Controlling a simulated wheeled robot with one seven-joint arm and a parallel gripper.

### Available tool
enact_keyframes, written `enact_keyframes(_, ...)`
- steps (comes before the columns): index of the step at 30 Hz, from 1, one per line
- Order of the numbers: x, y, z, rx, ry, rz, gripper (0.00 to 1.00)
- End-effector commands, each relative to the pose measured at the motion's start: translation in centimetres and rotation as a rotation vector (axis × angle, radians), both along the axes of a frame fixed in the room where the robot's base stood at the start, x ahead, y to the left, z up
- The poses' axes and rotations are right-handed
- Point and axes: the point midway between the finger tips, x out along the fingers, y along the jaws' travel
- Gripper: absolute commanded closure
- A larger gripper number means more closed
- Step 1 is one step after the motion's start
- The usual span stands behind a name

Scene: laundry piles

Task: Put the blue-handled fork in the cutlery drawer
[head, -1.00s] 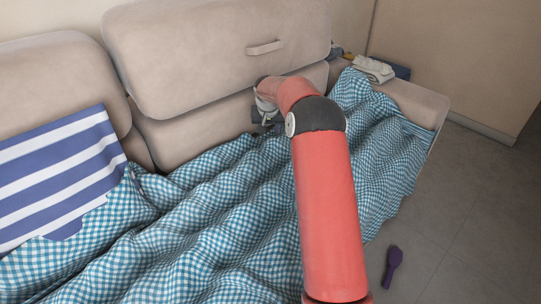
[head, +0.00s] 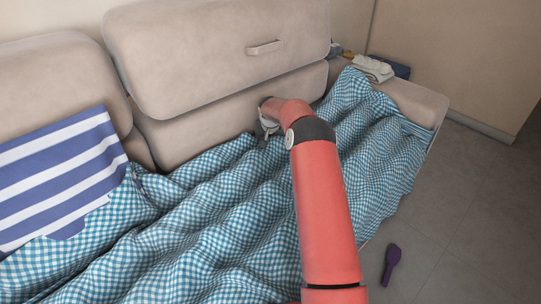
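My gripper (head: 268,129) is at the far end of my red arm, in the middle of the head view. It is low, close to the beige cushions and the blue-checked blanket. It is small and partly covered by my own wrist, so I cannot tell whether its fingers are open or shut, or whether they hold anything. I cannot make out a blue-handled fork or a cutlery drawer in this view.
The blue-and-white checked blanket (head: 190,225) lies rumpled over the sofa. A striped cloth (head: 55,175) is at left. A beige back cushion (head: 200,55) has a handle strap. Folded cloth (head: 373,68) lies at the far end. A purple brush-like object (head: 391,262) lies on the floor.

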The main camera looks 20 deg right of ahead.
Motion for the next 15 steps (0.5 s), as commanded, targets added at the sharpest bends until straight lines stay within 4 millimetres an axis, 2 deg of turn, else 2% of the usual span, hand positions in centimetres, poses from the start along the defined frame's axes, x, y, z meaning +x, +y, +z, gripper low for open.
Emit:
enact_keyframes(12,-0.03,0.03,-0.33,0.000,0.000,0.001,0.61)
enact_keyframes(13,-0.02,0.03,-0.31,0.000,0.000,0.001,0.62)
enact_keyframes(15,-0.03,0.03,-0.25,0.000,0.001,0.001,0.71)
